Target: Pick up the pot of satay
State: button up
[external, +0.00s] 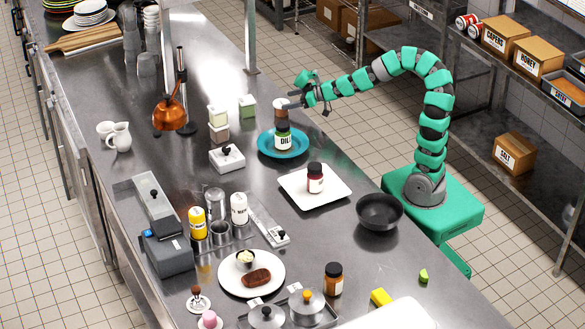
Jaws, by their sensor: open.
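My gripper (303,104) is open over the far right part of the steel counter.
Just in front of the brown pot, a green DILL jar (283,138) stands on a blue plate (262,149). A red jar (315,178) is on a white square plate (300,202). A black bowl (379,212) sits near the right edge.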

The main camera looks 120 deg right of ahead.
aim_at(280, 102)
jog(key=x, duration=0.1)
jog(key=b+x, duration=0.1)
jog(key=x, duration=0.2)
jog(key=shift+s+d+f, duration=0.15)
jog(key=shift+s+f, duration=0.1)
jog(key=shift+f, duration=0.2)
jog(key=shift+w+d+f, duration=0.15)
jog(key=shift+w+d, duration=0.2)
jog(key=shift+w, duration=0.05)
jog(key=c, duration=0.9)
jog(key=shift+r, duration=0.2)
jog(key=shift+c, duration=0.2)
jog(key=shift+s+r+p, duration=0.1)
jog(key=shift+r+p, duration=0.4)
jog(key=shift+r, duration=1.3)
jog(key=s+a, duration=0.2)
jog(key=a, duration=0.1)
jog(key=s+a, duration=0.2)
jog(key=a, duration=0.1)
jog(key=s+a, duration=0.3)
jog(key=shift+s+a+r, duration=0.1)
jog(key=shift+a+r, duration=0.05)
jog(key=shift+r, duration=0.15)
jog(key=shift+s+a+r+b, duration=0.15)
jog(key=shift+s+a+b, duration=0.45)
jog(key=shift+a+b, duration=0.25)
jog(key=shift+s+a+r+b, duration=0.1)
jog(key=shift+s+a+b, duration=0.6)
jog(key=shift+a, duration=0.1)
